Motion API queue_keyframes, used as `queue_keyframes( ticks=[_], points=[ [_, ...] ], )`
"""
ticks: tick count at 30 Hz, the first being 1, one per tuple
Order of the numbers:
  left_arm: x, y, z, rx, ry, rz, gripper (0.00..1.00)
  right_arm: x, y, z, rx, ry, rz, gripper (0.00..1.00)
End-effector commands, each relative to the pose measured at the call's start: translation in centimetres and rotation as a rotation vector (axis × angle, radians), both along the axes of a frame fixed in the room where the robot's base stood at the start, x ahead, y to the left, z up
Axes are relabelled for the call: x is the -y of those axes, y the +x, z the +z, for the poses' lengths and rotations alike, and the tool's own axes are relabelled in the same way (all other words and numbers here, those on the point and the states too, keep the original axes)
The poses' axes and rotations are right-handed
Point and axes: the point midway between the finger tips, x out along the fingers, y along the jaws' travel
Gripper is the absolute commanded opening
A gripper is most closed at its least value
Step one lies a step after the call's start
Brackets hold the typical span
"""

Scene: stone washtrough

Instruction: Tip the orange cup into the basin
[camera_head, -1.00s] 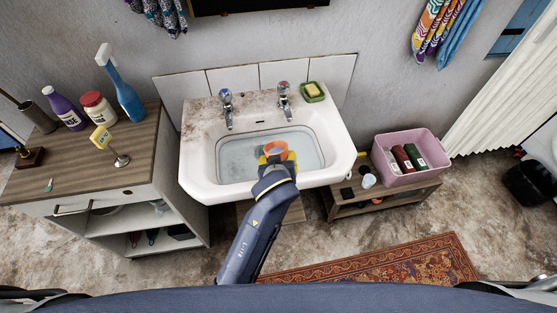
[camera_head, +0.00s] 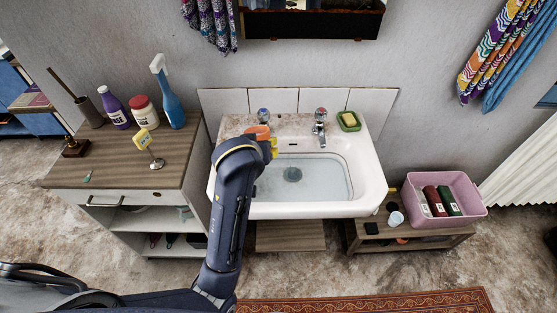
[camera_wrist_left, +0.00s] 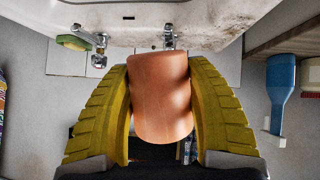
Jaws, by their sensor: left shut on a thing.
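The orange cup (camera_head: 257,131) is held between the yellow fingers of my left gripper (camera_head: 271,147), over the left part of the sink's rim. In the left wrist view the cup (camera_wrist_left: 161,97) fills the gap between both fingers of my left gripper (camera_wrist_left: 162,110). I cannot see into the cup or tell what it contains. The white basin (camera_head: 372,181) has a stained back ledge, two taps and what looks like shallow water around a dark drain (camera_head: 292,174). My right gripper is not in view.
A wooden-topped cabinet (camera_head: 110,168) stands left of the basin with a blue spray bottle (camera_head: 172,100), a purple bottle and a red-lidded jar. A green soap dish (camera_head: 349,121) sits on the back right ledge. A pink crate (camera_head: 470,209) stands on a low shelf at right.

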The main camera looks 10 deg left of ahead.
Motion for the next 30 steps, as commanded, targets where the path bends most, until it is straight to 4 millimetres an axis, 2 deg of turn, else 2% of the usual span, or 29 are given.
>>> queue_keyframes(
  ticks=[6,12,23,30],
  points=[
    [-2.8,-0.1,2.2,0.01,0.003,-0.005,0.19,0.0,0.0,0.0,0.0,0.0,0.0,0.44],
    [-4.2,-0.8,2.8,0.014,0.011,-0.032,0.19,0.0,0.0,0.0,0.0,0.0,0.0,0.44],
    [0.0,-1.5,-1.1,0.003,0.007,-0.063,0.19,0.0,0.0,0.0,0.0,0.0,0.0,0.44],
    [4.4,-2.6,-5.0,-0.006,0.005,-0.08,0.19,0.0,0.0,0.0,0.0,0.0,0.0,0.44]
  ],
)
